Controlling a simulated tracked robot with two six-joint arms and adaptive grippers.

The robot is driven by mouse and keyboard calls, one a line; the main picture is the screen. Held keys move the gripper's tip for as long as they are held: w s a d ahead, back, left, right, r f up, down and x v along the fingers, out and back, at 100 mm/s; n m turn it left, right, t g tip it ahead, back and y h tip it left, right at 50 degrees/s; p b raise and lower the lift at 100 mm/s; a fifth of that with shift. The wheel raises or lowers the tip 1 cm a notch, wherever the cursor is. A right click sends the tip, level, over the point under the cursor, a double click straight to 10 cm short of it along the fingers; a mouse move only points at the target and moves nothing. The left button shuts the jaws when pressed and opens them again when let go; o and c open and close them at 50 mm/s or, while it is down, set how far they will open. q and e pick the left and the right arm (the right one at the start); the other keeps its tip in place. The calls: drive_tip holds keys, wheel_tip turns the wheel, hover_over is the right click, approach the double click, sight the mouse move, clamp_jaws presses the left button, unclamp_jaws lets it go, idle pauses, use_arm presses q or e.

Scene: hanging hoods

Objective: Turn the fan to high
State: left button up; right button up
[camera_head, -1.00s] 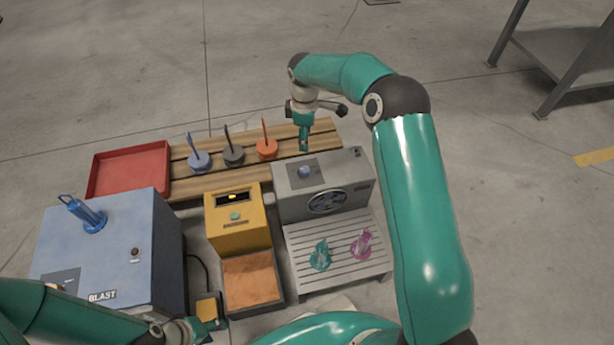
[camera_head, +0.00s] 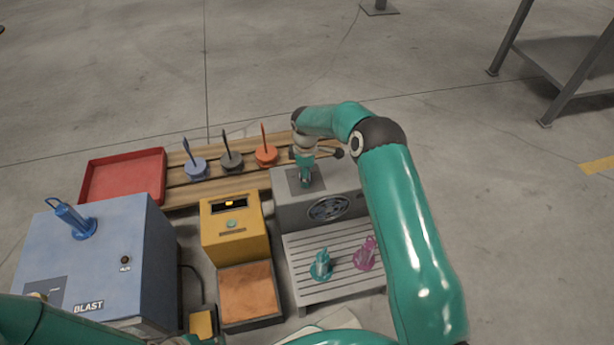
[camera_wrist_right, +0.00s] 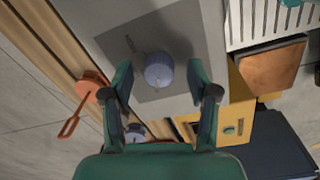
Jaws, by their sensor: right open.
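The fan is a grey box (camera_head: 285,211) with a round fan grille (camera_head: 328,208) on its front. Its round blue-grey knob (camera_wrist_right: 158,70) sits on a darker square plate on the box top. My right gripper (camera_head: 305,180) points down over this plate and hides the knob in the head view. In the right wrist view, the open right gripper (camera_wrist_right: 160,77) has one finger on each side of the knob, with visible gaps. My left gripper (camera_head: 190,341) is only partly in view at the bottom edge, so its jaws are unclear.
A slatted rack (camera_head: 325,290) with teal and magenta pieces stands before the fan. A yellow box (camera_head: 235,245) is to its left, then a blue BLAST cabinet (camera_head: 125,215). Behind are several hoods on a wooden pallet (camera_head: 215,190) and a red tray (camera_head: 93,178).

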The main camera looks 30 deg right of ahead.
drive_tip(key=shift+f, duration=0.35)
drive_tip(key=shift+c, duration=0.3)
clamp_jaws()
drive_tip(key=shift+d, duration=0.2)
drive_tip(key=shift+a, duration=0.15)
